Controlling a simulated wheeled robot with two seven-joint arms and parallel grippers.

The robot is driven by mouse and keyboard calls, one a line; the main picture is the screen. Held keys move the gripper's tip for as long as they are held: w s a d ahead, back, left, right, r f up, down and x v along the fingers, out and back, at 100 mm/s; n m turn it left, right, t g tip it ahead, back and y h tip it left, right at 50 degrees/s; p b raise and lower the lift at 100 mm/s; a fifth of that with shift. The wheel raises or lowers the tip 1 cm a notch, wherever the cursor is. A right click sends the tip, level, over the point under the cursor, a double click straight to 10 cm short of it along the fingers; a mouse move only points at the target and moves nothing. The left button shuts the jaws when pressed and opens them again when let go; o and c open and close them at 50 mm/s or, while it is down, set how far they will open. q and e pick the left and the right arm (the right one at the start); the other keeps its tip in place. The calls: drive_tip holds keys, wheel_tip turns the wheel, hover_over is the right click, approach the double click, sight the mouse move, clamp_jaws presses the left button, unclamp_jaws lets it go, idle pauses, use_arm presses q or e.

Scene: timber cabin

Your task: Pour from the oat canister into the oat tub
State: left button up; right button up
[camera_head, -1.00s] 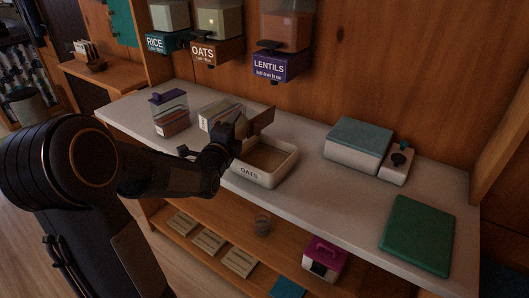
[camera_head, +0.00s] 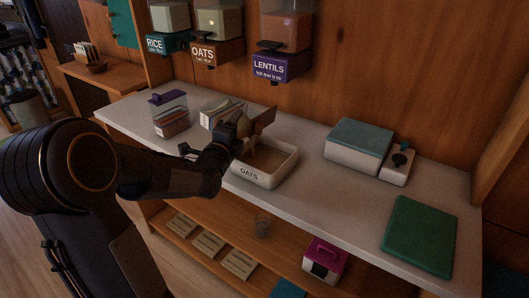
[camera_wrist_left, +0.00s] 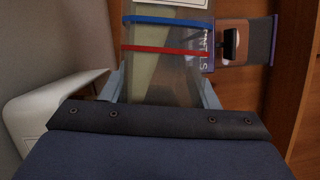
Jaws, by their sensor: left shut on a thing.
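My left gripper (camera_head: 238,133) is shut on the oat canister (camera_head: 262,122), holding it tilted above the oat tub. In the left wrist view the canister (camera_wrist_left: 178,75) is clear, with a blue and a red band and pale contents lying slanted inside. The oat tub (camera_head: 268,181) is a white open tray labelled OATS on the counter, with tan contents. A pale streak shows between the canister and the tub's inside. The tub's white wall (camera_wrist_left: 40,108) appears at left in the wrist view. My gripper hides part of the canister. My right gripper is out of view.
Wall dispensers for rice (camera_head: 168,42), oats (camera_head: 217,50) and lentils (camera_head: 283,65) hang above. A purple-lidded container (camera_head: 169,115) and a file holder (camera_head: 216,113) stand left. A teal-lidded box (camera_head: 358,147) and a green board (camera_head: 420,236) lie right.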

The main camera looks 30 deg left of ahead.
use_arm(q)
drive_tip(key=shift+w+d+r+m+t+b, duration=0.25)
drive_tip(key=shift+w+r+m+t+b, duration=0.15)
drive_tip(key=shift+w+m+b, duration=0.25)
idle(2.1)
drive_tip(key=shift+s, duration=0.1)
